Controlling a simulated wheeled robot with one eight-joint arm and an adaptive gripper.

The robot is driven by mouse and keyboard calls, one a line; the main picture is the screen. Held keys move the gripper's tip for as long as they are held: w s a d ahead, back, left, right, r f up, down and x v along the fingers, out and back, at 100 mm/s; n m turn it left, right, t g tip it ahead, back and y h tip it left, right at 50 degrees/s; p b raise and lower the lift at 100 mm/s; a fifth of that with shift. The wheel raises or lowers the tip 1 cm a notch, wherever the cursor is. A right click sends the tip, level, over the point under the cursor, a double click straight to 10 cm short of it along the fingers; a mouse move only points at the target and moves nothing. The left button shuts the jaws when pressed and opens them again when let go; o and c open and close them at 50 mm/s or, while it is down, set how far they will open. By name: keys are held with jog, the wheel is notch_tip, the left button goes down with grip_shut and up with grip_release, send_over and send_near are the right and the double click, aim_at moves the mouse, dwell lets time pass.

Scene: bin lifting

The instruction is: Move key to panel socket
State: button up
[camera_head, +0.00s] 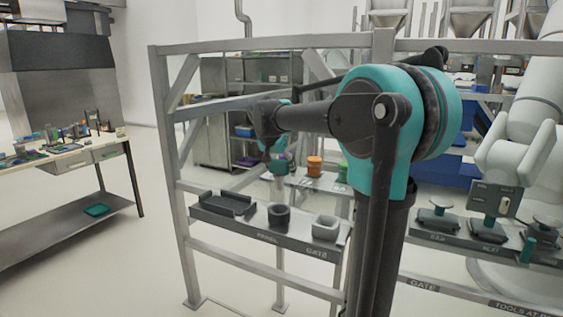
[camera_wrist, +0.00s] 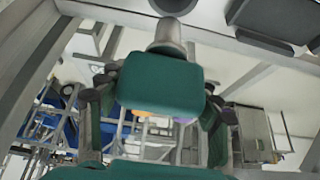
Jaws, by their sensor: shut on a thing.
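The key shows in the wrist view as a teal block (camera_wrist: 160,84) with a grey round tip (camera_wrist: 168,36). My gripper (camera_wrist: 160,98) is shut on the block, with one dark finger on each side. In the head view my gripper (camera_head: 276,153) hangs over the shelf, and the key's pale tip (camera_head: 280,187) points down. The panel socket (camera_head: 278,216) is a dark round cup above a label that seems to read PANEL. The tip appears above the cup and apart from it. In the wrist view a dark round opening (camera_wrist: 173,5) lies just beyond the tip.
A grey square socket (camera_head: 325,228) stands right of the cup, above a GATE label. A black tray (camera_head: 222,204) lies on its left. Metal frame bars (camera_head: 178,180) surround the shelf. A right shelf holds teal-handled tools (camera_head: 528,249). A workbench (camera_head: 62,158) stands far left.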

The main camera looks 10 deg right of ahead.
aim_at(281, 176)
notch_tip(281, 176, down, 7)
jog(key=shift+f, duration=0.2)
dwell(0.6)
jog(key=shift+f, duration=2.4)
dwell(1.7)
jog(key=o, duration=1.4)
jog(key=o, duration=0.3)
jog(key=shift+r, duration=0.1)
jog(key=shift+r, duration=4.45)
